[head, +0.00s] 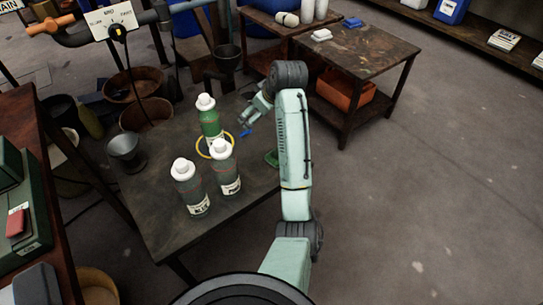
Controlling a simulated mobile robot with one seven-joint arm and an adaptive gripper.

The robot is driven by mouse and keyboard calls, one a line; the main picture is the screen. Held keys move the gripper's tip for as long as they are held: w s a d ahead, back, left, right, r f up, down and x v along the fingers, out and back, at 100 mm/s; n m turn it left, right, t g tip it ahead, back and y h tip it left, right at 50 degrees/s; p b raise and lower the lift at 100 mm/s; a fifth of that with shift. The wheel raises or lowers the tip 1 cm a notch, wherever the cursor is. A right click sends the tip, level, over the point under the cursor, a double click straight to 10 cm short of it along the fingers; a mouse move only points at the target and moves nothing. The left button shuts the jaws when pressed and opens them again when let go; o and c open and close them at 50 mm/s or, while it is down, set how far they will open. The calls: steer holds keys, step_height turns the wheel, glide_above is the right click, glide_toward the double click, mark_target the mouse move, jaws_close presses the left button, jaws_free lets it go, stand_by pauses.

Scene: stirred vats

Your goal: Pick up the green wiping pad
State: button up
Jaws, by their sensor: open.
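A green flat item that looks like the green wiping pad (272,158) lies on the dark table (165,215), near its right edge. My arm passes in front of it and hides part of it. My gripper (245,119) is open over the table, above and left of the pad in the picture, and apart from it. No object shows between its fingers. A small blue item (245,133) lies on the table just below the gripper in the picture.
A green bottle (210,125) stands by a yellow ring (203,148). Two grey-green bottles (190,190) (225,170) stand nearer. A metal cup (125,152) is at the left. A second table (365,50) stands behind with an orange bin (345,92) below. The floor at the right is clear.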

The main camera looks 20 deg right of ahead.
steer(key=s+d+f+g, duration=0.3)
steer(key=s+d+f, duration=0.2)
steer(key=s+d, duration=0.25)
steer(key=shift+m, duration=0.4)
steer(key=b+x, duration=0.1)
steer(key=x, duration=0.4)
steer(key=shift+a, duration=0.15)
steer(key=shift+x, duration=2.75)
steer(key=shift+c, duration=0.4)
